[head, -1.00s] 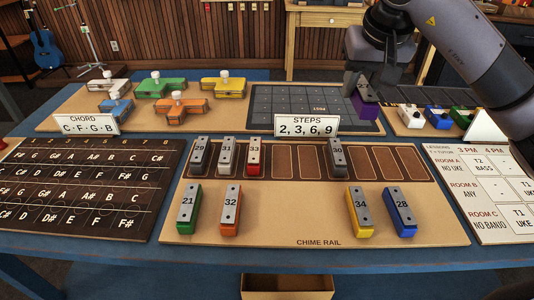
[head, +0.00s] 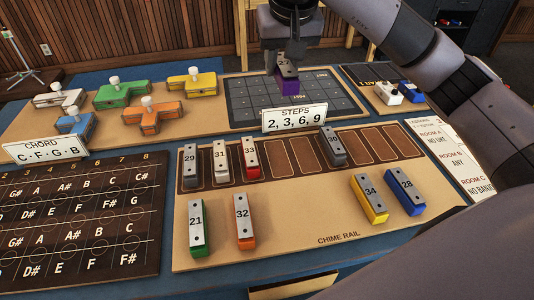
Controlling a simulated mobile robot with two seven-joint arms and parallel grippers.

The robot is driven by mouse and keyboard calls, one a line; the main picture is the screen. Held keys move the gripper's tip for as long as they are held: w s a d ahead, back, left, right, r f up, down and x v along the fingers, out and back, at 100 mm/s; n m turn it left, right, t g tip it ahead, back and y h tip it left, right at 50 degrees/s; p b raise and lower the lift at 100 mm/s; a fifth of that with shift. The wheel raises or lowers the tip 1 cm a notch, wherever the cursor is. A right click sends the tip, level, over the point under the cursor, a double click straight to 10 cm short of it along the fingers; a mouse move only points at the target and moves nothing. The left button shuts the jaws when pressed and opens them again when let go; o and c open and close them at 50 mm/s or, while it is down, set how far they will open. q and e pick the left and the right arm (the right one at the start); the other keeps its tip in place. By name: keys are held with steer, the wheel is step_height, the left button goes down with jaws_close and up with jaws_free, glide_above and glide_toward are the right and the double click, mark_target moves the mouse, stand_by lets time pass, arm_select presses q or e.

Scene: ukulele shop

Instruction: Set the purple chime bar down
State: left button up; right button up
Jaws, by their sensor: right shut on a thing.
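The purple chime bar (head: 288,82) is held in my right gripper (head: 288,62), above the dark grid mat behind the STEPS sign. My right gripper is shut on its upper part and hides much of its metal top. The chime rail (head: 292,192) has a dark slotted strip. Bars 29 (head: 190,165), 31 (head: 220,161) and 33 (head: 249,158) stand in its left slots. Bar 30 (head: 333,145) stands farther right. Empty slots (head: 301,155) lie between bars 33 and 30, and more lie right of bar 30. My left gripper is not in view.
Green bar 21 (head: 197,228), orange bar 32 (head: 244,228), yellow bar 34 (head: 370,198) and blue bar 28 (head: 405,192) lie on the board's front. The STEPS sign (head: 294,118) stands behind the slots. A chord board (head: 80,222) is at left. Bare board shows between bars 32 and 34.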

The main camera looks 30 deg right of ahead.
steer(key=shift+w+a, duration=0.15)
steer(key=shift+f, duration=0.25)
glide_above(276, 150)
steer(key=s, duration=0.2)
steer(key=f, duration=1.4)
steer(key=shift+w+a+f, duration=0.25)
steer(key=shift+f, duration=2.5)
steer(key=shift+f+b, duration=0.15)
steer(key=shift+b, duration=0.25)
steer(key=o, duration=1.1)
steer(key=shift+c, duration=0.2)
